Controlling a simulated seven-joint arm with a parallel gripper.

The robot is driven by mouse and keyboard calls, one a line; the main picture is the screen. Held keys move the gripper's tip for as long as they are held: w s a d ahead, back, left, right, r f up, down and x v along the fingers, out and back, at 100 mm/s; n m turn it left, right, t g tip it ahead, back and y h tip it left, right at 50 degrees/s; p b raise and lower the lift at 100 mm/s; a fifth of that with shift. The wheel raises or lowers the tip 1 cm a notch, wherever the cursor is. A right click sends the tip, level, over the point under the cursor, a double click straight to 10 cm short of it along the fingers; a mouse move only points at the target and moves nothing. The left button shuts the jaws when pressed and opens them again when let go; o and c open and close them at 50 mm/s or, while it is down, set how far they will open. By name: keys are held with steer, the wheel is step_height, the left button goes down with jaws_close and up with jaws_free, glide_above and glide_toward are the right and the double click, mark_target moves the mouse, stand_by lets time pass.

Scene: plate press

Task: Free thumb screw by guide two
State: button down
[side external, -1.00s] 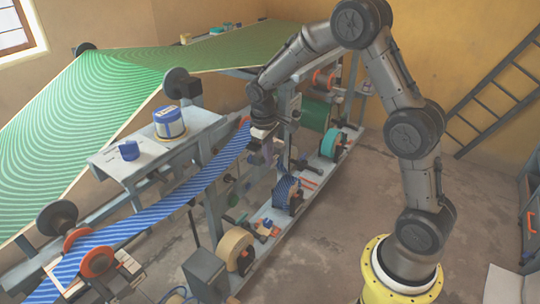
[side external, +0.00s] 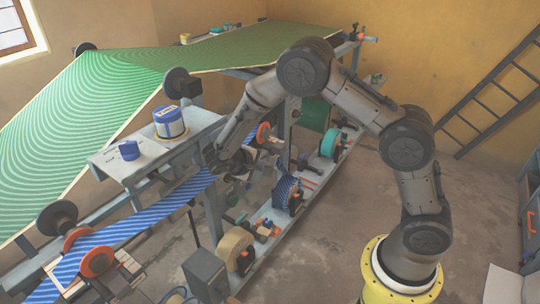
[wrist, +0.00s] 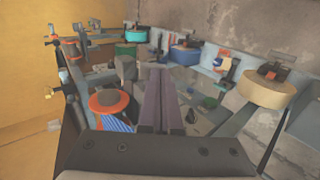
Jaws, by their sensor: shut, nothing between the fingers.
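My gripper (side external: 238,163) is beside the press frame, over the right end of the visible blue striped web (side external: 160,208). In the wrist view its two dark fingers (wrist: 163,75) lie together, shut, with nothing between them. An orange-rimmed guide roller (wrist: 113,103) is just left of the fingers, apart from them, with blue striped web below it. An orange roller (side external: 263,133) also shows right of the gripper in the side view. A small brass-coloured knob (wrist: 48,92) stands at the left in the wrist view. I cannot tell which part is the thumb screw by guide two.
Teal (side external: 329,144), blue striped (side external: 287,193) and tan (side external: 236,250) rolls sit on the low rail. A shelf (side external: 110,160) holds a white-and-blue tub (side external: 170,122) and a blue cup (side external: 128,150). A green sheet (side external: 90,110) spans above.

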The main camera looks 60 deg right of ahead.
steer(key=shift+d+f+h, duration=0.3)
steer(key=shift+f+h, duration=0.5)
steer(key=shift+h, duration=0.15)
steer(key=shift+d+f+h, duration=0.25)
steer(key=shift+f+h, duration=0.6)
steer(key=shift+h, duration=0.15)
steer(key=shift+d+f+h, duration=0.3)
steer(key=shift+f+h, duration=0.5)
steer(key=shift+h, duration=0.15)
steer(key=shift+a, duration=0.1)
